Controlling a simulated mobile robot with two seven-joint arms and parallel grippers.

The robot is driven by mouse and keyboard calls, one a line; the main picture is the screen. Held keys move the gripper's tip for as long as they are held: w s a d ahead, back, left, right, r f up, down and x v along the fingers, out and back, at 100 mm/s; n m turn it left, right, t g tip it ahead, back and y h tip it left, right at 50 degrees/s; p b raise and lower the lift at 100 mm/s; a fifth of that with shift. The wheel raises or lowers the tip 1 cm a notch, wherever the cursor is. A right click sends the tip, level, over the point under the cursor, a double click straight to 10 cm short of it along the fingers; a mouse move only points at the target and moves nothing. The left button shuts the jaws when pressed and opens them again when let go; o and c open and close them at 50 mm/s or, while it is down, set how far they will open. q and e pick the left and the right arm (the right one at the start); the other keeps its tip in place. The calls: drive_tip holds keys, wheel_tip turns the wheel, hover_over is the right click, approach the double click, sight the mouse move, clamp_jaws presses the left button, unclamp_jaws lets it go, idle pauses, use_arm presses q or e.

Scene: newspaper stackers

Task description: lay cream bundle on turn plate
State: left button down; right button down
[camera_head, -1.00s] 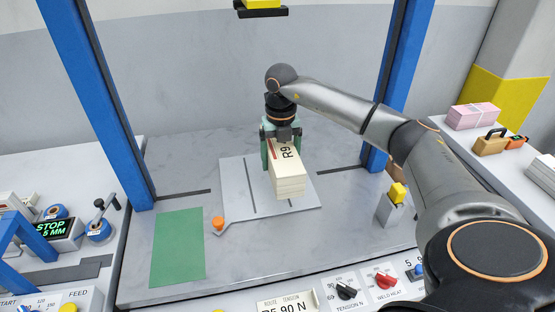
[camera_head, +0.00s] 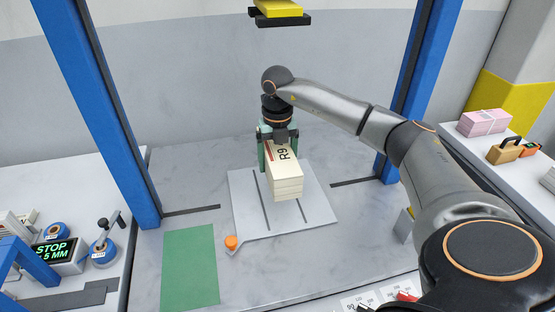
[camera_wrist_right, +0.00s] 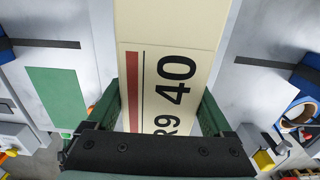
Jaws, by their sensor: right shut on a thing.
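The cream bundle (camera_head: 285,181), a block of stacked papers with a label reading R9 40, is held in my right gripper (camera_head: 278,146). My right gripper is shut on its far end, one green finger on each side. The right wrist view shows the bundle (camera_wrist_right: 180,28) between the green fingers (camera_wrist_right: 168,108). The turn plate (camera_head: 315,205), a light grey slotted plate with an orange knob (camera_head: 231,242), lies under the bundle. I cannot tell whether the bundle touches the plate or hangs just above it. My left gripper is not in view.
Blue posts (camera_head: 113,120) stand either side of the grey table (camera_head: 200,215). A green mat (camera_head: 190,268) lies left of the plate. A yellow and black head (camera_head: 280,14) hangs above. A side shelf at the right holds a pink bundle (camera_head: 484,122) and a tan weight-like block (camera_head: 505,151).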

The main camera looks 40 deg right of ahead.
drive_tip(key=shift+f+b, duration=2.1)
drive_tip(key=shift+f, duration=1.65)
drive_tip(key=shift+f+b, duration=0.35)
drive_tip(key=shift+f, duration=0.25)
